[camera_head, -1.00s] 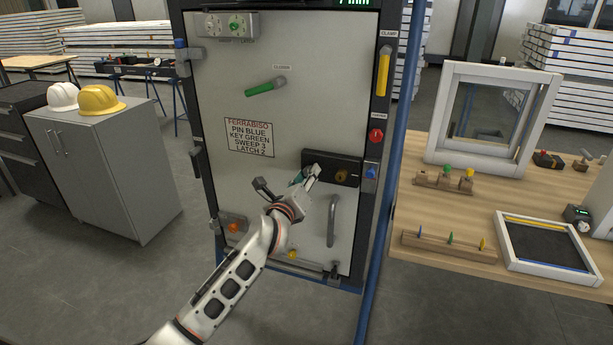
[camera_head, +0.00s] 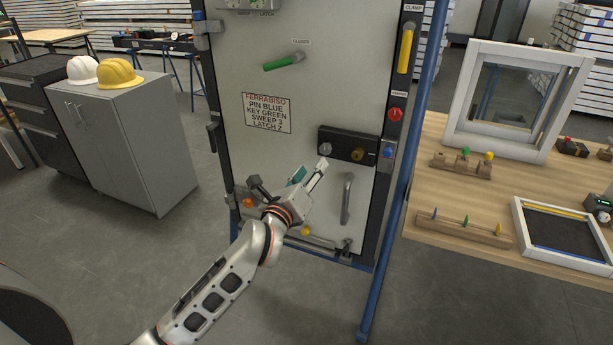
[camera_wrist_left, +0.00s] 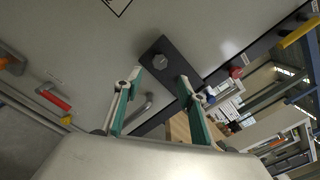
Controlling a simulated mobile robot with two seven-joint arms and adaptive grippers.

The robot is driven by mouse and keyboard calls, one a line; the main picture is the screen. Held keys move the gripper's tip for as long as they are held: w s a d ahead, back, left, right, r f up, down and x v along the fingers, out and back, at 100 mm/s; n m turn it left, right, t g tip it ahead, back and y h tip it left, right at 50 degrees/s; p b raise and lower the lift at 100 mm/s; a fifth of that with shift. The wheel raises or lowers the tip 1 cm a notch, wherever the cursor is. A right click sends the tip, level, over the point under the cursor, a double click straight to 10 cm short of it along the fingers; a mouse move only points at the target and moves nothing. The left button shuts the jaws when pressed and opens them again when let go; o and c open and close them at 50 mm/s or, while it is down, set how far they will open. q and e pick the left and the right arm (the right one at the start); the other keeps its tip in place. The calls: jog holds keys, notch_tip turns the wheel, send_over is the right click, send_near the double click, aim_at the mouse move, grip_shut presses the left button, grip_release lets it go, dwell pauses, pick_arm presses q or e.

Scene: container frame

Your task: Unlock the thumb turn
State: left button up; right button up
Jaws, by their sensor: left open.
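The door (camera_head: 290,80) carries a black lock plate (camera_head: 340,139) at its right side. A silver knob that looks like the thumb turn (camera_head: 325,149) sits at the plate's left end, with a brass round part (camera_head: 358,155) to its right. In the left wrist view the knob (camera_wrist_left: 160,62) shows just beyond the fingertips, roughly between them. My left gripper (camera_head: 290,175) is open and empty, below and left of the knob in the head view, apart from it. Its fingers (camera_wrist_left: 159,82) have green inner pads. My right gripper is not in view.
A vertical pull handle (camera_head: 346,200) stands below the plate. A green lever (camera_head: 283,62), yellow clamp handle (camera_head: 406,47), red knob (camera_head: 395,114) and blue knob (camera_head: 388,152) are around it. A wooden bench (camera_head: 440,205) with parts stands right.

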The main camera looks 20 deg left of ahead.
pick_arm(q)
jog(key=shift+s, duration=1.2)
jog(key=s+d+f+n+g+h, duration=0.2)
jog(key=s+d+f+n, duration=0.1)
jog(key=s+f+n, duration=1.1)
jog(key=s+d+f+n+g+h, duration=0.25)
jog(key=s+f+n, duration=0.65)
jog(key=n, duration=1)
jog(key=s+a+f+m+g+y, duration=0.2)
jog(key=s+f+m, duration=0.5)
jog(key=f, duration=0.3)
jog(key=shift+a+m+g, duration=0.3)
jog(key=shift+m+g, duration=0.05)
jog(key=shift+m, duration=0.15)
